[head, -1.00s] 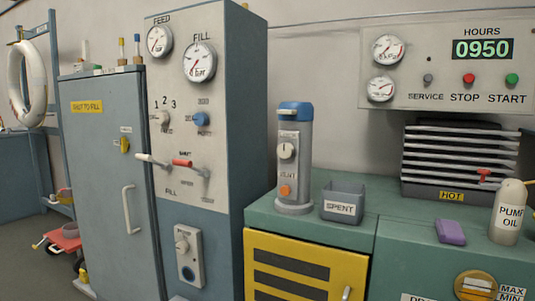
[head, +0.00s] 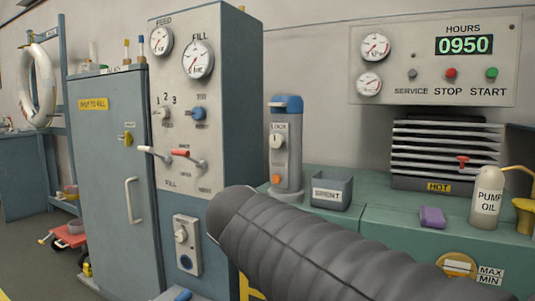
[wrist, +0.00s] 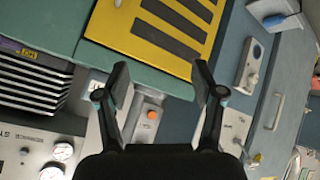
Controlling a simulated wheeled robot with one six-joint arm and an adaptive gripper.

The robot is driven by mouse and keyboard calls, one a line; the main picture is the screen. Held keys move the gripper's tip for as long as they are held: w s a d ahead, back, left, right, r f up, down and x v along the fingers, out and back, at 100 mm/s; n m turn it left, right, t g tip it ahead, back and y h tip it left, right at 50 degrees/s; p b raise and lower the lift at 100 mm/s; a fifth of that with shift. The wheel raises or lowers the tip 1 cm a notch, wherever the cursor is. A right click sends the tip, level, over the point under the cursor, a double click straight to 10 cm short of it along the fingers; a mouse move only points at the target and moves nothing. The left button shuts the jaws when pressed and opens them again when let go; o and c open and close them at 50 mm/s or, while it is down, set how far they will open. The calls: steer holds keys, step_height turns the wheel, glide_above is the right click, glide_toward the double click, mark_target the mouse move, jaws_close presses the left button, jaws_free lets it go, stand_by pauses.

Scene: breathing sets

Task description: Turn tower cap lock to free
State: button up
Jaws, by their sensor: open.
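The tower (head: 287,148) is a grey upright cylinder with a blue cap (head: 288,104). It stands on the green bench, left of the SPENT box. Its front carries a pale lock knob (head: 277,141) with a LOCK label and an orange button (head: 277,180) lower down. In the wrist view, where the scene is upside down, the tower's lower body with the orange button (wrist: 152,115) shows beyond and between the fingers. The lock knob and cap are hidden there behind my gripper. My gripper (wrist: 162,70) is open and empty, apart from the tower. It is not seen in the head view.
The SPENT box (head: 331,191) stands close right of the tower. The tall gauge cabinet (head: 237,100) is just left, with projecting levers (head: 180,153). A HOT louvred unit (head: 440,150), purple block (head: 432,217) and oil bottle (head: 487,197) are farther right. My ribbed arm crosses the lower foreground.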

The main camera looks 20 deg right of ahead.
steer(key=w+d+r+m+t+h+b, duration=0.1)
steer(key=w+r+m+t+h, duration=0.15)
steer(key=w+r, duration=0.45)
steer(key=m+t+h+b, duration=0.2)
steer(key=m+h, duration=0.1)
steer(key=h, duration=0.2)
glide_toward(275, 143)
steer(key=shift+g, duration=0.25)
steer(key=p+x, duration=0.2)
steer(key=x, duration=0.7)
steer(key=shift+w+r, duration=0.1)
steer(key=shift+r, duration=0.05)
steer(key=shift+a, duration=0.1)
steer(key=shift+n, duration=0.25)
steer(key=c, duration=1.1)
